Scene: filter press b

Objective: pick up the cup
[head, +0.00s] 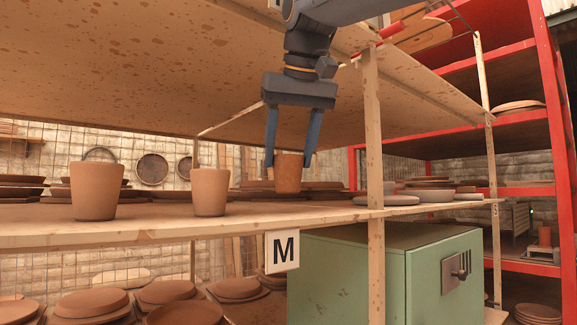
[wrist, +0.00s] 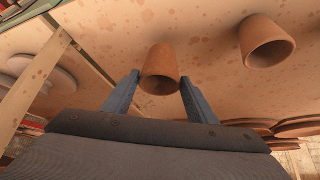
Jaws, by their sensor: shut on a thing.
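My gripper (head: 288,163) reaches down from above, with one blue-grey finger on each side of a brown clay cup (head: 288,178). It is shut on this cup, which is upright. In the wrist view the same cup (wrist: 160,66) sits between the fingertips of my gripper (wrist: 160,80). I cannot tell whether its base touches the shelf. A second, similar cup (head: 210,192) stands upright to its left, and a larger-looking one (head: 96,191) stands farther left. One other cup (wrist: 265,42) shows at the upper right in the wrist view.
The cups' wooden shelf (head: 150,228) carries a sign M (head: 282,250). A wooden post (head: 374,180) stands right of my gripper, and an upper shelf board (head: 120,60) hangs overhead. Stacked plates (head: 430,190) lie at right. A green cabinet (head: 350,270) is below.

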